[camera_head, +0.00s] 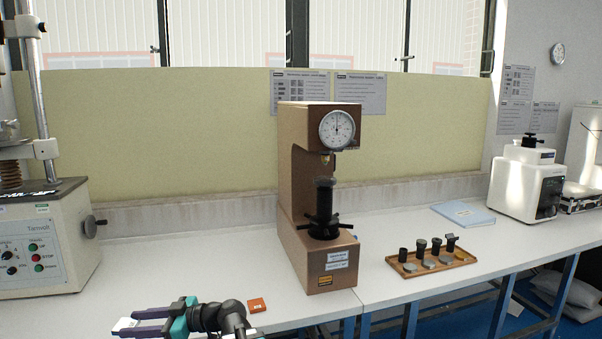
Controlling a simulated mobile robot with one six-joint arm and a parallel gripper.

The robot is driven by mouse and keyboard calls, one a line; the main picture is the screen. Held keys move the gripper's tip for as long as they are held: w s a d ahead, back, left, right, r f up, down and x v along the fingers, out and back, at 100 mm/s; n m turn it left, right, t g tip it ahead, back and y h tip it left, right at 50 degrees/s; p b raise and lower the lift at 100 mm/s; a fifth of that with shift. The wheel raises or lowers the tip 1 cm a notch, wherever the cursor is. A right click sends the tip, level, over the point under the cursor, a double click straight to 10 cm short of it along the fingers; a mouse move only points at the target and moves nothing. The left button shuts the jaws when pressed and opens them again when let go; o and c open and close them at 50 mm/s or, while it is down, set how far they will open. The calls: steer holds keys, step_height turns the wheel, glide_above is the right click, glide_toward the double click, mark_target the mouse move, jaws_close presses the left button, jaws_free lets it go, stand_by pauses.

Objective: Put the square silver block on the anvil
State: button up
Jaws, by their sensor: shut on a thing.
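My gripper (133,322) is at the bottom left, low over the front of the bench, with its fingers pointing left. It is shut on a small light silver block (123,324), which shows at the fingertips and is partly hidden by them. The brown hardness tester (311,200) stands at the centre with a round dial. Its black anvil (325,183) tops a dark column below the indenter, and I see nothing resting on it. My gripper is well left of the tester and lower in the picture.
A wooden tray (398,268) with black cylindrical pieces and silver discs lies right of the tester. A small orange block (257,305) lies right of my gripper. A large testing machine (45,245) stands at left and a white instrument (527,180) at right. Bench between is clear.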

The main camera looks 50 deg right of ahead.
steer(key=s+d+r+m+t+h+p, duration=0.1)
steer(key=d+r+m+h+p, duration=0.2)
steer(key=d, duration=0.5)
steer(key=s+d+r+m+t+h+p, duration=0.1)
steer(key=d+r+t+h+p, duration=0.1)
steer(key=d+r, duration=0.4)
steer(key=m+g+h+p, duration=0.3)
steer(key=m+h+p, duration=0.8)
steer(key=h+p, duration=0.45)
glide_toward(328, 181)
steer(key=shift+s+d+r+y, duration=0.1)
steer(key=shift+s+r+y, duration=0.1)
steer(key=shift+r, duration=0.35)
steer(key=shift+s+r+y, duration=0.1)
steer(key=shift+r+y, duration=0.05)
steer(key=shift+r, duration=0.4)
steer(key=shift+w+d, duration=0.1)
steer(key=shift+w, duration=0.15)
steer(key=shift+r+b+x, duration=0.2)
steer(key=shift+b+x, duration=0.6)
steer(key=shift+x, duration=4)
